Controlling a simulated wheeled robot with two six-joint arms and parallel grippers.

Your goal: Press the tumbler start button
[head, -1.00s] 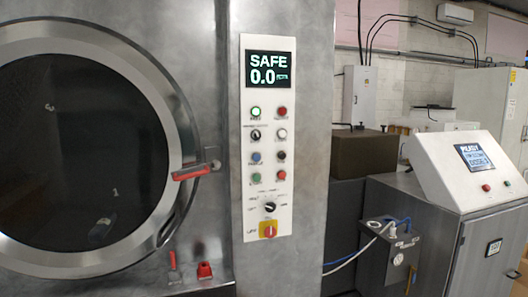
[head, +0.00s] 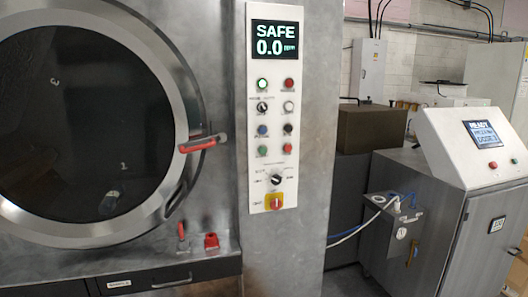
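The tumbler's control panel (head: 273,115) is a white upright strip on the grey metal column. Its display (head: 276,38) reads "SAFE 0.0 ppm". Below are two columns of small controls. A lit green button (head: 262,83) is at upper left, with a red button (head: 289,83) beside it. Lower down are a blue button (head: 262,130), a green button (head: 262,150) and a red button (head: 287,148). Their labels are too small to read. The tumbler's round dark door (head: 85,125) is closed, with a red-gripped handle (head: 203,143). Neither gripper is in view.
A black selector knob (head: 276,180) and a red-and-yellow rotary switch (head: 274,202) sit low on the panel. A red fitting (head: 211,241) is on the ledge below the door. A steel cabinet with a sloped white console (head: 477,145) stands at right. The space before the panel looks clear.

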